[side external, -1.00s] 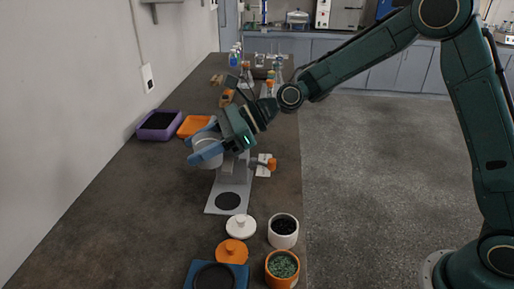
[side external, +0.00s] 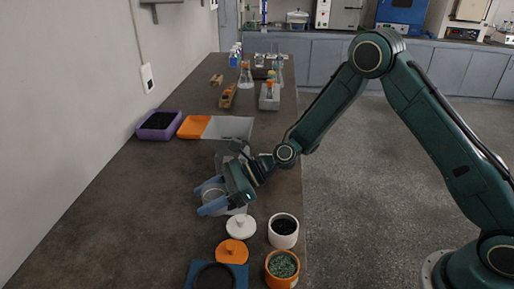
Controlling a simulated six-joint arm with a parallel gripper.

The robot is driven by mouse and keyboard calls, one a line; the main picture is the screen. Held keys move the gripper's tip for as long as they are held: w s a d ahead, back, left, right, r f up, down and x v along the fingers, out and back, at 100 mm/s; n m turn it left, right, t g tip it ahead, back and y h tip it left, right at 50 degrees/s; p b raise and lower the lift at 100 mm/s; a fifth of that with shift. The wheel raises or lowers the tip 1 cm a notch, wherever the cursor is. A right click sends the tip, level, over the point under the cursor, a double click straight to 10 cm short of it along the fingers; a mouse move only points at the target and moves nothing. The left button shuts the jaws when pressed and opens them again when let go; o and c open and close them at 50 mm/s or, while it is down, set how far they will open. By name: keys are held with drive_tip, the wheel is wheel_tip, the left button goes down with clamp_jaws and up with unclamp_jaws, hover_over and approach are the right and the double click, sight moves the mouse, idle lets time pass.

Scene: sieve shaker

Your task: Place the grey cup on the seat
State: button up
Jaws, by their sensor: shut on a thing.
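My gripper (side external: 211,196) has blue fingers and is shut on the grey cup (side external: 211,193). The cup shows between the fingers, partly covered by them. Gripper and cup are over the front part of the grey shaker stand. The seat, a dark disc on the stand's base plate, is hidden behind the gripper and cup. I cannot tell whether the cup touches the seat or is above it.
Just in front are a white lid (side external: 240,227), an orange lid (side external: 232,252), a white pot (side external: 283,232), an orange pot (side external: 282,268) and a blue tray (side external: 240,275). Behind are purple (side external: 159,125) and orange (side external: 193,127) trays and a grey plate (side external: 235,127). The left tabletop is clear.

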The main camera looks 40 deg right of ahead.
drive_tip(key=shift+f, duration=0.1)
drive_tip(key=shift+f, duration=1.8)
drive_tip(key=shift+f, duration=0.35)
drive_tip(key=o, duration=1.1)
drive_tip(key=shift+r, duration=0.1)
drive_tip(key=shift+r, duration=0.35)
drive_tip(key=v, duration=1.2)
drive_tip(key=shift+s+f, duration=0.1)
